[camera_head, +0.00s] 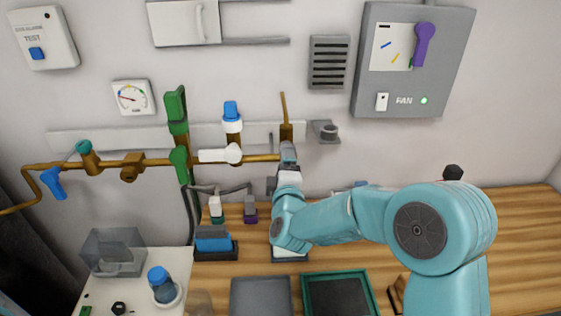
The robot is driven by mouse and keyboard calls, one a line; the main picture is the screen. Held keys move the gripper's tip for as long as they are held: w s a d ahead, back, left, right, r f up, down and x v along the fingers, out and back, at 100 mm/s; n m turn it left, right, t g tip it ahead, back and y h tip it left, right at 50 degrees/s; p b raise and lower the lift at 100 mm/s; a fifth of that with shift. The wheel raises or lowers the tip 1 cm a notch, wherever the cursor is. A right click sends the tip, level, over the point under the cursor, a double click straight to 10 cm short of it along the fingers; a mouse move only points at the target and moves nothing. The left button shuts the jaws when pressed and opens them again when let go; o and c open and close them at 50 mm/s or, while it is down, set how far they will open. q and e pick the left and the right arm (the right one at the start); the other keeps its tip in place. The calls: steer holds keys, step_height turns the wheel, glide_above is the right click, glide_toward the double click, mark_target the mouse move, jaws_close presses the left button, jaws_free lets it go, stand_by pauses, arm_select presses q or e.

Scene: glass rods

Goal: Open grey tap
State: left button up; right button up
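A brass pipe (150,163) runs along the wall with several taps on it. My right arm comes in from the right, and its gripper (288,156) is at the pipe's right end, just below a brass fitting (286,132). The gripper covers the front of this fitting. I cannot make out a grey tap handle clearly apart from the grey gripper there, nor whether the fingers are open or shut. My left gripper is not in view.
Other taps have blue (54,184), green (180,165) and white (220,155) handles. A grey wall bracket (326,131) is right of the gripper. A fan box (450,60) hangs at upper right. Trays (372,290) and a blue-capped bottle (163,285) stand below.

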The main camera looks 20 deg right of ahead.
steer(key=shift+s+d+f+n, duration=0.15)
steer(key=shift+d+n, duration=0.1)
steer(key=shift+n, duration=0.65)
steer(key=o, duration=1.2)
steer(key=b+v, duration=0.2)
steer(key=v, duration=1.4)
steer(key=shift+s, duration=0.2)
